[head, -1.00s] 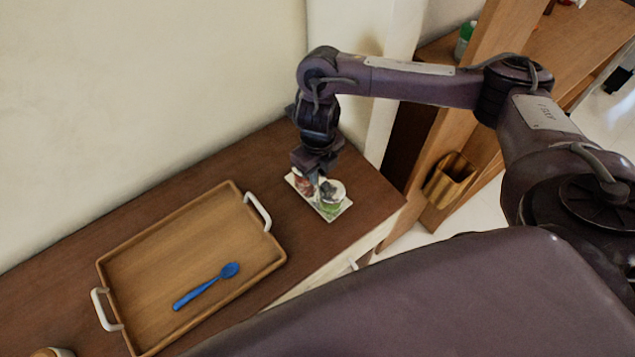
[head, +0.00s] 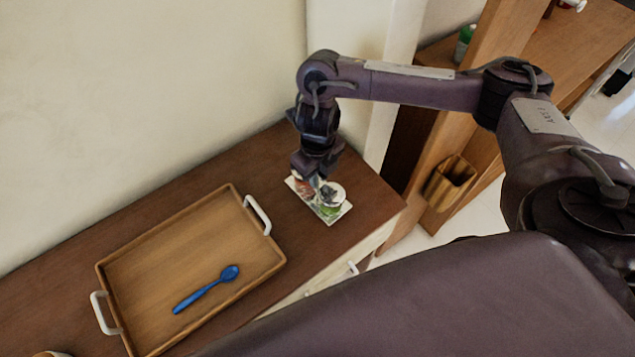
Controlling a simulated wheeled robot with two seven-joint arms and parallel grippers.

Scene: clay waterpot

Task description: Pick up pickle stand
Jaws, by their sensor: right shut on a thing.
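The pickle stand (head: 337,215) is a small white rectangular tray with little jars on it, one showing green and one showing red. It is near the right end of the brown wooden counter. My right gripper (head: 322,188) points down over the middle of the stand, between the jars, and is shut on the stand. The fingers hide the stand's middle part, and the exact grip spot is hard to see. I cannot tell whether the stand is clear of the counter. My left gripper is not in view.
A wooden tray (head: 150,262) with white handles lies on the counter (head: 365,190) to the left, with a blue spoon (head: 206,290) in it. A wall runs behind. A wooden holder (head: 450,182) and shelving stand at the right. The counter's front edge is close to the stand.

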